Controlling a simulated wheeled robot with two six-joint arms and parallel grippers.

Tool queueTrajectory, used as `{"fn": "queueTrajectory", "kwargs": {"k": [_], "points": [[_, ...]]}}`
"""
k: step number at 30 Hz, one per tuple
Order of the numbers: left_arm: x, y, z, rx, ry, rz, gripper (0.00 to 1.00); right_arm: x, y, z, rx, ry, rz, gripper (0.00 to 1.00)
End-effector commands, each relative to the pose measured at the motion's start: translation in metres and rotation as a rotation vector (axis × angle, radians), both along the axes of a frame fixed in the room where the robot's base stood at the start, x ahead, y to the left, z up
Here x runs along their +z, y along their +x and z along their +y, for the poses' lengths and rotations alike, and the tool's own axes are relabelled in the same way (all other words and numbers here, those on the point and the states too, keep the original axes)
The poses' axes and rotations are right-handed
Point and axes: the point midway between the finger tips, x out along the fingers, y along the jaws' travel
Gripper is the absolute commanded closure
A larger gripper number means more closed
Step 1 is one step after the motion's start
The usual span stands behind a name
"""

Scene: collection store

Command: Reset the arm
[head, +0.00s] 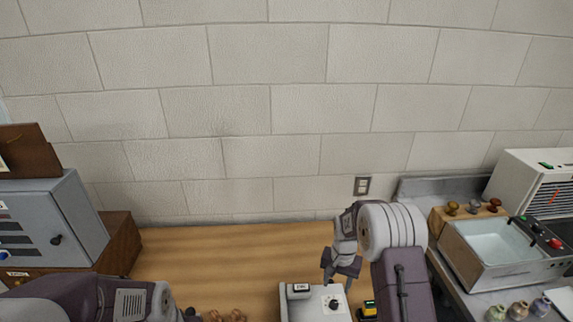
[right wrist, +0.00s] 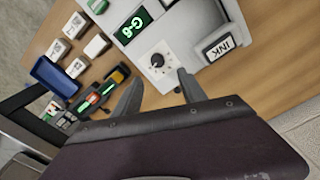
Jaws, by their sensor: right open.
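My right arm reaches in from the lower right of the head view. Its gripper (head: 340,280) is open and points down over a light-grey device with a dial (head: 300,311) on the wooden table. In the right wrist view the two fingers of this gripper (right wrist: 160,82) stand apart with nothing between them. The device's round dial (right wrist: 157,61) lies just beyond the fingertips; I cannot tell whether they touch it. My left arm (head: 80,298) shows at the lower left of the head view, and its gripper is not seen.
A grey cabinet (head: 62,222) stands at the left. A metal basin (head: 497,262) and a white machine (head: 540,178) are at the right. In the right wrist view a blue tray (right wrist: 54,77) and small blocks lie beside the device. The wooden table's back middle (head: 230,250) is clear.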

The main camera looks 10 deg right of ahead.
Motion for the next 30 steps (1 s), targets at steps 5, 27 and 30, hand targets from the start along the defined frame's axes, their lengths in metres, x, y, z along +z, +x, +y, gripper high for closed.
{"fn": "queueTrajectory", "kwargs": {"k": [5,27,30], "points": [[0.0,0.0,0.0,0.0,0.0,0.0,1.0,0.08,-0.003,0.02,0.047,-0.006,-0.127,0.51],[0.0,0.0,0.0,0.0,0.0,0.0,1.0,0.092,-0.188,0.046,0.48,-0.011,-0.09,0.51],[0.0,0.0,0.0,0.0,0.0,0.0,1.0,0.092,-0.187,0.046,0.479,-0.011,-0.09,0.51]]}}
